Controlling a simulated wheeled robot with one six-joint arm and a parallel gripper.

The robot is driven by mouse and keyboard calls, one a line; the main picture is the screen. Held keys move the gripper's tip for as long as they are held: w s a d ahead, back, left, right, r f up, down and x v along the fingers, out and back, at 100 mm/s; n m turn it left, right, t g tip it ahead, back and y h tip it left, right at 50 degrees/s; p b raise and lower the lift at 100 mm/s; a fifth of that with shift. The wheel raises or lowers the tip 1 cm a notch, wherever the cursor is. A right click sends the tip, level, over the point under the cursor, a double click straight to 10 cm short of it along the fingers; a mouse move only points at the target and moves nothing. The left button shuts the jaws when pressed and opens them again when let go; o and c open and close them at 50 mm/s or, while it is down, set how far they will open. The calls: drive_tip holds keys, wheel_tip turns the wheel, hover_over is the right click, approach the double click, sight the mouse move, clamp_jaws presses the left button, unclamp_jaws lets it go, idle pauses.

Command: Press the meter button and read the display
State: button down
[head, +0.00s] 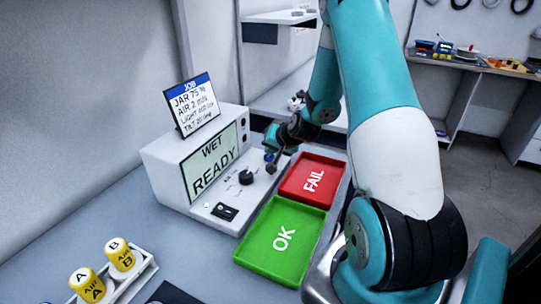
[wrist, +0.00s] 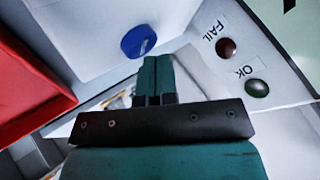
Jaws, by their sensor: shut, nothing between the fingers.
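The meter (head: 172,160) is a white box on the bench in the head view. Its pale green display (head: 196,184) reads "WET" and "READY". A blue round button (wrist: 138,41) on the white panel shows in the wrist view, just beyond and slightly left of my fingertips. It also shows in the head view (head: 269,157), close to my gripper. My gripper (wrist: 154,60) is shut and empty, its teal fingers side by side near the button. I cannot tell whether they touch it. A red FAIL lamp (wrist: 226,47) and a green OK lamp (wrist: 257,88) are to the right in the wrist view.
A job card (head: 194,103) stands on the meter. A black knob (head: 246,177) is on its panel. A green OK tray (head: 262,268) and a red FAIL tray (head: 325,160) lie right of it. A rack (head: 146,271) holds yellow jars at the front left.

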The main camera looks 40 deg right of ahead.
sight(271, 156)
drive_tip(key=shift+f+b, duration=0.4)
drive_tip(key=shift+f, duration=0.05)
drive_tip(key=shift+r, duration=0.1)
idle(0.4)
drive_tip(key=shift+r+p, duration=0.65)
drive_tip(key=shift+r, duration=0.15)
drive_tip(key=shift+r, duration=0.15)
wheel_tip(271, 156, up, 5)
drive_tip(key=p, duration=0.3)
drive_tip(key=shift+p, duration=0.35)
drive_tip(key=shift+s, duration=0.1)
